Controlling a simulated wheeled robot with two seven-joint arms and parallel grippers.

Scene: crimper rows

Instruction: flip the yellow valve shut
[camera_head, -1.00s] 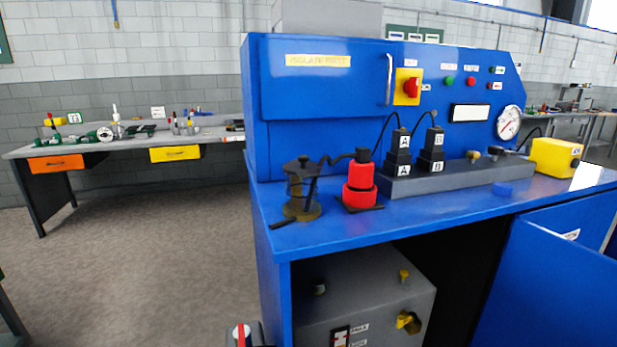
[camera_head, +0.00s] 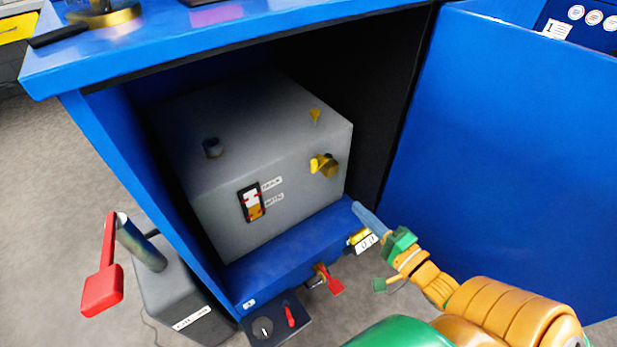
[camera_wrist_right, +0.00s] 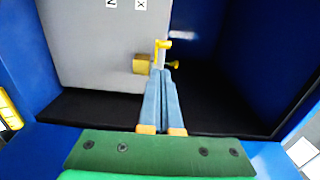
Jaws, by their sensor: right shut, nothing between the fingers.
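The yellow valve (camera_head: 325,164) sits on the front face of a grey tank (camera_head: 205,190) inside the open blue cabinet, near the tank's right edge. In the right wrist view, the valve's yellow handle (camera_wrist_right: 162,46) stands beside a brass-coloured body (camera_wrist_right: 142,65). My right gripper (camera_head: 362,208) is at the cabinet's front opening, below and to the right of the valve in the head view. Its blue fingers are shut and empty. In the wrist view the fingertips (camera_wrist_right: 160,70) point at the valve and overlap it; contact cannot be told. My left gripper is out of view.
The blue cabinet door (camera_head: 510,150) stands open at the right. A red-handled lever (camera_head: 103,288) stands beside the cabinet at the left. A smaller red lever (camera_head: 330,281) and a dark panel (camera_head: 273,325) project below the cabinet's front edge. The worktop (camera_head: 230,32) overhangs the opening.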

